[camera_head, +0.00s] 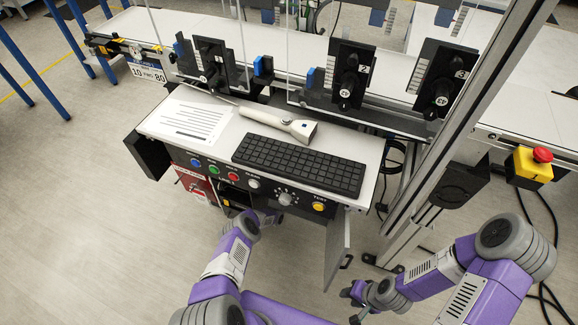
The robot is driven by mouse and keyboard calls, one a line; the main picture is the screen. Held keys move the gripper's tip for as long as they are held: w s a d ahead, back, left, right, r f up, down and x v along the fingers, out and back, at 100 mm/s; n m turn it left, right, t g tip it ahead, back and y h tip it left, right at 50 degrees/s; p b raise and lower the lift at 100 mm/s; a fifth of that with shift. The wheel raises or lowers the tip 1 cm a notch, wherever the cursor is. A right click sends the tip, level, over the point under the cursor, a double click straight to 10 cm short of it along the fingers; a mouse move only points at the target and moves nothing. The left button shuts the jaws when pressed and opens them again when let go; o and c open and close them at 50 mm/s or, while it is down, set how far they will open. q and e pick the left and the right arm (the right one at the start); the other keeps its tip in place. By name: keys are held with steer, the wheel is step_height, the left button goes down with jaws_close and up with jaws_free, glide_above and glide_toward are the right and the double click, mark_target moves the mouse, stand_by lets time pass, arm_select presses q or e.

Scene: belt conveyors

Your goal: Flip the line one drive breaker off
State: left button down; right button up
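The control console (215,150) stands in the middle, with its front doors swung open. The dark opening under its button panel is partly visible, and I cannot make out the line one drive breaker there. My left gripper (266,217) is at this opening, below the button panel. It is small and partly hidden, so I cannot tell whether it is open or shut or touching anything. My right gripper (352,305) is low, right of the open right door (338,248) and apart from the console. Its fingers look spread and empty.
The console top holds a keyboard (300,165), a handheld scanner (280,124) and a printed sheet (190,120). A metal post (465,125) and a yellow emergency stop box (530,167) stand at right. Belt conveyors run behind.

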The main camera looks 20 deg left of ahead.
stand_by(0.4)
arm_select(q)
steer(key=c, duration=0.9)
jaws_free()
steer(key=shift+p+v, duration=0.45)
steer(key=shift+v, duration=3.4)
